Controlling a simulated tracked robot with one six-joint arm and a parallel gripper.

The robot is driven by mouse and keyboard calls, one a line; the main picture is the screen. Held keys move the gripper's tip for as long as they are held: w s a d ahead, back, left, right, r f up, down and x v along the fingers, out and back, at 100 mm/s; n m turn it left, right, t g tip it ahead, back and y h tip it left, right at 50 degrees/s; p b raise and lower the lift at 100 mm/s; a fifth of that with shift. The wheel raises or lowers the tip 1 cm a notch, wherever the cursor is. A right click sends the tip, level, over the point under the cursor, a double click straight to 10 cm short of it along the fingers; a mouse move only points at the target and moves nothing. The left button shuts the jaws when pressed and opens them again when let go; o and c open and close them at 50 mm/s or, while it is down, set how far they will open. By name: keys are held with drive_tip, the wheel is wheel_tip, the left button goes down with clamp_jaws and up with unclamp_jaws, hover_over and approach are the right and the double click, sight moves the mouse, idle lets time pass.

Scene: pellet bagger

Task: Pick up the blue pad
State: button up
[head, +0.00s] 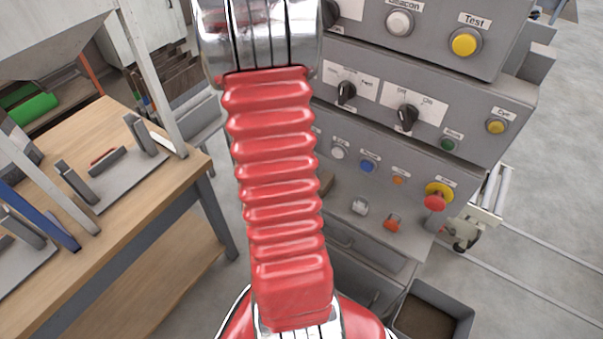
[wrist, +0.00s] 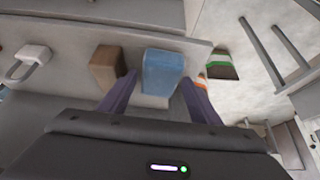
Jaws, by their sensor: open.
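The blue pad (wrist: 163,70) is a light blue block in the middle of the wrist view, on a grey surface. My gripper (wrist: 159,77) is open, with its two dark purple fingers reaching toward the pad, one on each side. The pad shows between the fingertips; I cannot tell whether either finger touches it. In the head view my red arm covers the middle, and neither the gripper nor the pad can be made out there.
A brown block (wrist: 106,64) stands close left of the pad. A padlock-like item (wrist: 32,58) is farther left. The grey control panel (head: 425,75) carries knobs and buttons. A wooden bench (head: 185,170) stands left.

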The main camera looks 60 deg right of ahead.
drive_tip(key=shift+x, duration=0.8)
drive_tip(key=shift+c, duration=0.4)
drive_tip(key=c, duration=0.7)
drive_tip(key=shift+a+r, duration=0.1)
drive_tip(key=shift+c, duration=0.2)
drive_tip(key=shift+w+a+r, duration=0.15)
drive_tip(key=shift+a+r, duration=0.45)
drive_tip(key=shift+r, duration=0.05)
drive_tip(key=w+a+r, duration=0.2)
drive_tip(key=a+r, duration=0.4)
drive_tip(key=a, duration=0.6)
drive_tip(key=shift+a+r, duration=0.2)
drive_tip(key=shift+r, duration=0.1)
drive_tip(key=o, duration=0.5)
drive_tip(key=shift+c, duration=0.2)
drive_tip(key=c, duration=0.4)
